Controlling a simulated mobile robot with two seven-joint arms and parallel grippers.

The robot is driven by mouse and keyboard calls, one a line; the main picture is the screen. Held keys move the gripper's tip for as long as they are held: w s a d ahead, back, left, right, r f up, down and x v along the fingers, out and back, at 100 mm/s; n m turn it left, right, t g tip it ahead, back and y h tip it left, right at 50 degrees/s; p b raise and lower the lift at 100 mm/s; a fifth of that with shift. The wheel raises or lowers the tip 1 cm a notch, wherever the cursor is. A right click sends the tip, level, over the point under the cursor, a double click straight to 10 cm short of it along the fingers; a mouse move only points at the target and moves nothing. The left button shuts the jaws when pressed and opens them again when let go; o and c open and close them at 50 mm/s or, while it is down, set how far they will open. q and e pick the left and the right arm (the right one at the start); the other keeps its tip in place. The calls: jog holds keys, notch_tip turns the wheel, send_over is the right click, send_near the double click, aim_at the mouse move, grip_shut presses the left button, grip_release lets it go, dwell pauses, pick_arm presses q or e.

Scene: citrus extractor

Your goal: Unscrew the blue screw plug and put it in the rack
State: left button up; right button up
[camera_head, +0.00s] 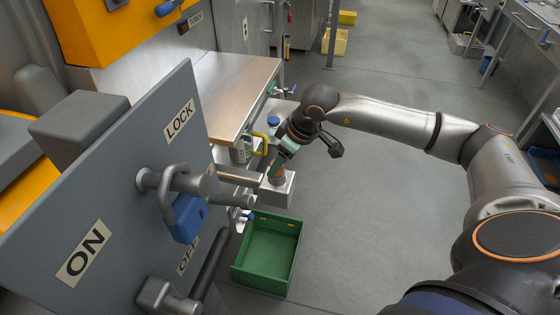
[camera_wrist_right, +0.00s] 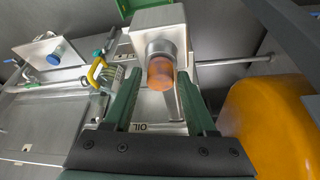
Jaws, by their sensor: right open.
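A blue round cap (camera_head: 273,121), which looks like the screw plug, sits on a pale metal block beside the steel table. In the right wrist view this blue cap (camera_wrist_right: 55,57) is at the upper left, well away from my fingers. My right gripper (camera_head: 275,169) is open, pointing down over a nearer metal block (camera_head: 283,196). In the wrist view its two green fingers (camera_wrist_right: 159,74) stand on either side of a copper-coloured cylinder end (camera_wrist_right: 160,74) on that block. Contact cannot be told. I cannot identify the rack for certain. My left gripper is out of view.
An empty green crate (camera_head: 236,268) stands on the floor just in front of the nearer block. A grey panel with levers and a blue padlock (camera_head: 187,218) fills the left. A yellow handle (camera_head: 260,143) sticks out between the blocks.

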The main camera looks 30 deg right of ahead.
jog(key=m, duration=0.1)
jog(key=m+h, duration=0.1)
jog(key=m, duration=0.2)
jog(key=shift+a+m+t+h, duration=0.3)
jog(key=shift+m, duration=0.1)
jog(key=shift+m+h, duration=0.5)
jog(key=shift+m, duration=0.7)
jog(key=shift+c, duration=0.3)
jog(key=c, duration=0.7)
jog(key=n, duration=0.1)
jog(key=n+y, duration=0.1)
jog(key=n, duration=0.1)
jog(key=shift+d, duration=0.25)
jog(key=n+y, duration=0.1)
jog(key=n, duration=0.3)
jog(key=shift+y, duration=0.3)
